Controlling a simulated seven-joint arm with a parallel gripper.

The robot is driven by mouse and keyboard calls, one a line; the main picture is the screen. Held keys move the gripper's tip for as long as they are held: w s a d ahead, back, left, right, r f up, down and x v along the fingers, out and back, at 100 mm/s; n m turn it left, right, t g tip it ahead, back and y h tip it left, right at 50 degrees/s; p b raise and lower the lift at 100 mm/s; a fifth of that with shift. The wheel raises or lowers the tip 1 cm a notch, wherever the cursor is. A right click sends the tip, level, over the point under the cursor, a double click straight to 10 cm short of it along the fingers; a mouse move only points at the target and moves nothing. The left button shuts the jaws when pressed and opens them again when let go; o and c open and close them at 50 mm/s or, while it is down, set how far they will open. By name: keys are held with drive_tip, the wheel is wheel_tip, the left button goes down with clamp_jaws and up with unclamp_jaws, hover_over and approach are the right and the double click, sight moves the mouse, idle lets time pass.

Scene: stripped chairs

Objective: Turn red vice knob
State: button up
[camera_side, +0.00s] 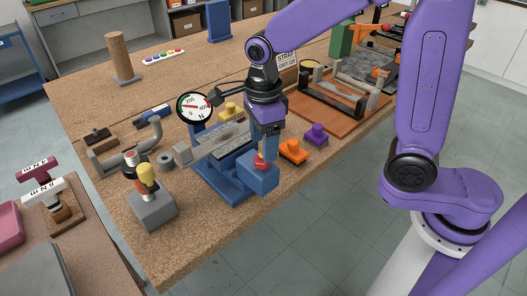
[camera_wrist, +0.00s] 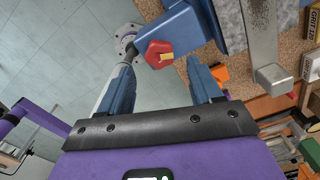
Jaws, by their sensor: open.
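The red vice knob (camera_side: 261,164) is on the front face of a blue vice (camera_side: 222,181) at the table's front edge. In the wrist view the red knob (camera_wrist: 155,50) is faceted and carries a yellow mark. My gripper (camera_side: 266,150) is above and against the knob's outline in the side view, its fingers pointing down. In the wrist view my gripper (camera_wrist: 160,68) is open, one blue finger on each side of the knob. I cannot tell whether either finger touches it.
An orange knob block (camera_side: 292,150) and a purple one (camera_side: 316,134) stand close to the right of the vice. A round gauge (camera_side: 195,107) stands behind it. A grey block with a yellow-topped handle (camera_side: 152,208) stands to its left.

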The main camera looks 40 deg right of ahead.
sight(262, 163)
drive_tip(key=shift+f, duration=1.9)
drive_tip(key=shift+c, duration=0.3)
drive_tip(key=c, duration=1)
